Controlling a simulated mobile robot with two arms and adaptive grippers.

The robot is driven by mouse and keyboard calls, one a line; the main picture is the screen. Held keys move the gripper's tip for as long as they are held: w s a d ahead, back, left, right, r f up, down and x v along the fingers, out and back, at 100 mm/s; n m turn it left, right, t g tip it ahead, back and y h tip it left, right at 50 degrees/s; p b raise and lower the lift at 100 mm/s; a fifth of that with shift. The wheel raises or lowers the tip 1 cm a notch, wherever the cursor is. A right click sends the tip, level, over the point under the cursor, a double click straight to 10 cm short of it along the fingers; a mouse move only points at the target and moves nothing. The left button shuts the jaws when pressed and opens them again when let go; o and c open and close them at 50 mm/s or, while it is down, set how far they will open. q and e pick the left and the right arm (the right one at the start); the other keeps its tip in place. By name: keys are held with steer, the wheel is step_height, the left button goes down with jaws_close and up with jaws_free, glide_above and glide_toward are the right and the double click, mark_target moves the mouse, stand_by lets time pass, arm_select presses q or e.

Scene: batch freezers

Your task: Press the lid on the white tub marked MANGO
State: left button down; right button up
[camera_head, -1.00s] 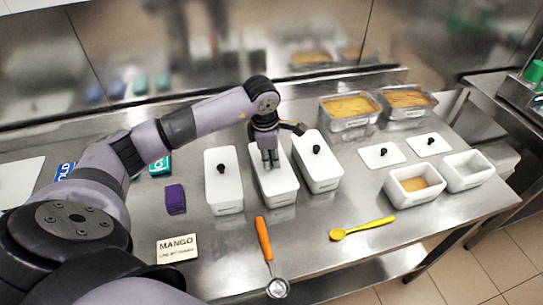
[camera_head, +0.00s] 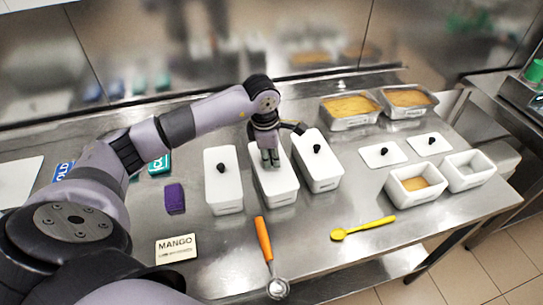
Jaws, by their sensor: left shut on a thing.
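Three long white tubs stand in a row at the middle of the steel counter, each topped by a white lid: the left tub (camera_head: 224,182), the middle tub (camera_head: 280,192) and the right tub (camera_head: 320,172). Black knobs show on the left and right lids. My left gripper (camera_head: 270,161) points down onto the middle tub's lid and is shut at its knob, which the fingers hide. I cannot read the markings on the tubs. A card reading MANGO (camera_head: 176,247) lies at the front left. My right gripper is not in view.
An orange-handled scoop (camera_head: 265,243) and a yellow spoon (camera_head: 362,228) lie in front. Two small white tubs, one part-filled (camera_head: 415,187), and two loose lids (camera_head: 382,154) are at right. Filled steel pans (camera_head: 350,109) stand behind. A purple block (camera_head: 175,199) lies left.

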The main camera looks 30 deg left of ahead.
arm_select(q)
steer(key=shift+f+b, duration=0.25)
steer(key=shift+b, duration=0.05)
stand_by(0.6)
stand_by(0.4)
steer(key=c, duration=1.4)
jaws_free()
steer(key=shift+r, duration=0.1)
steer(key=shift+o, duration=0.5)
steer(key=o, duration=0.4)
steer(key=shift+r+p, duration=1.95)
steer(key=shift+r, duration=1.55)
